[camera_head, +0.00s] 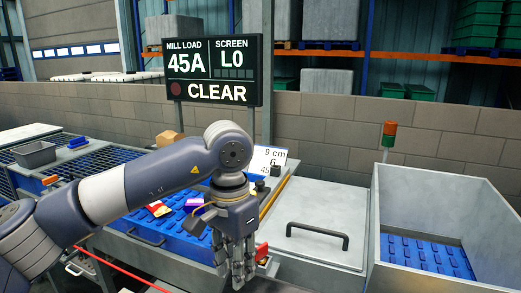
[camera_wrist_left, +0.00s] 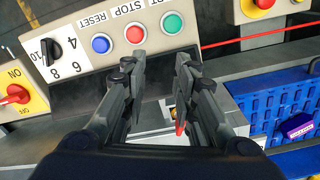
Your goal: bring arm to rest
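My left arm reaches in from the left in the head view, with its wrist bent down. My left gripper (camera_head: 238,272) points downward in front of the blue slatted surface (camera_head: 185,243). In the left wrist view the two fingers of the gripper (camera_wrist_left: 160,68) stand apart with nothing held between them. Beyond them is a control panel with a blue button (camera_wrist_left: 101,44), a red stop button (camera_wrist_left: 135,34) and a green button (camera_wrist_left: 172,22). I cannot tell exactly how far the fingertips are from the panel. My right gripper is not in view.
A lidded metal box (camera_head: 318,232) and a deep bin (camera_head: 430,190) with a blue slatted floor stand at the right. A purple package (camera_wrist_left: 297,126) lies on the blue surface. A red cable (camera_wrist_left: 262,38) runs past the panel. A grey tray (camera_head: 35,153) stands at the left.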

